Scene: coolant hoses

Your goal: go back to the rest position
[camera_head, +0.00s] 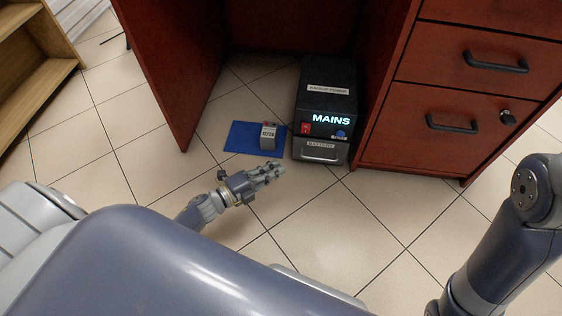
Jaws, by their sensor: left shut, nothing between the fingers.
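My left gripper (268,171) is over the tiled floor in front of the desk's knee space, in the head view. Its fingers are shut with nothing between them. Just beyond the fingertips stands a black backup power unit (324,89) with a lit "MAINS" display, a red switch and a blue button. Its lower front is a grey panel labelled "BATTERY" (319,152). To the left of the unit, a small grey block with a white dated label (268,134) stands on a blue mat (241,138). My right arm shows at the right edge, but its gripper is out of view.
A red-brown desk surrounds the unit, with a side panel (174,60) on the left and drawers with black handles (452,124) on the right. A wooden shelf (38,72) stands at the far left. The tiled floor (330,225) in front is clear.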

